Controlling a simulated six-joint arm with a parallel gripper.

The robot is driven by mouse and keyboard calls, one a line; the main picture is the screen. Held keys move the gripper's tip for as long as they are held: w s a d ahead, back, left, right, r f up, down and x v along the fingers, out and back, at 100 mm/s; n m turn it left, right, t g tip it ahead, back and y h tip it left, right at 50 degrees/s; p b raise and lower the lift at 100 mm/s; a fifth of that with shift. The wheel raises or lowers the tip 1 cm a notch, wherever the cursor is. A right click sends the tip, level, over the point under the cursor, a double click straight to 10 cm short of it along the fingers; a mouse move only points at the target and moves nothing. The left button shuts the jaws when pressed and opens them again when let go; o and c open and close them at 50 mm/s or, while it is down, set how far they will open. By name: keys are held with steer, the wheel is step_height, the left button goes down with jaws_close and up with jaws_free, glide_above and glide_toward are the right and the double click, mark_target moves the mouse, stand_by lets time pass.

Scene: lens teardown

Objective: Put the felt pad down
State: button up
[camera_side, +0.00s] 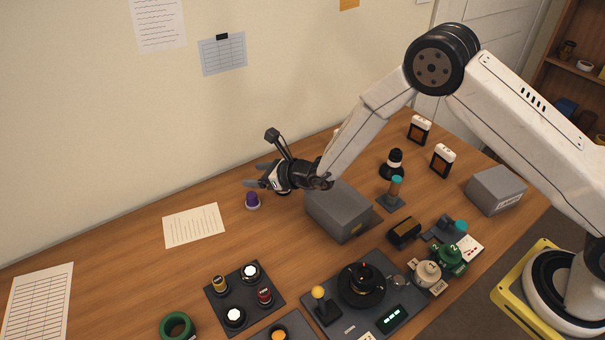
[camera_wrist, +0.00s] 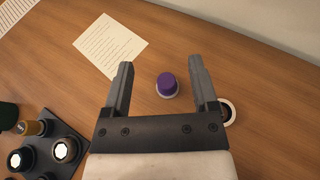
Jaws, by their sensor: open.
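A small purple piece with a pale ring at its base (camera_side: 252,200) stands upright on the wooden table, just below my gripper's fingers in the side view. It looks like the likeliest felt pad, though I cannot tell for sure. My gripper (camera_side: 255,176) is open and empty above the table. In the wrist view the purple piece (camera_wrist: 167,84) shows between the two spread fingers of my gripper (camera_wrist: 161,62), apart from both.
A printed sheet (camera_side: 193,225) lies left of the purple piece. A grey box (camera_side: 338,212) stands to the right. A dark tray (camera_side: 244,297) with several capped parts is nearer the front. A white-rimmed round thing (camera_wrist: 229,111) is partly hidden by the right finger.

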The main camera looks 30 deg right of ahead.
steer(key=s+d+r+n+g, duration=0.2)
steer(key=s+r+n+g, duration=0.15)
steer(key=s+n, duration=0.35)
steer(key=s+d+r+n+g, duration=0.2)
steer(key=s+r+n+g, duration=0.15)
steer(key=s+n, duration=0.25)
steer(key=s+d+r+n+g+h, duration=0.1)
steer(key=s+d+r+n+h, duration=0.1)
steer(key=s+d+n, duration=0.6)
steer(key=s+d+r+n+h, duration=0.2)
steer(key=s+d+n+h, duration=0.3)
steer(key=s+d+n, duration=0.3)
steer(key=shift+s+d+n+g, duration=0.3)
steer(key=shift+s+d+g, duration=0.1)
steer(key=shift+s+d, duration=0.15)
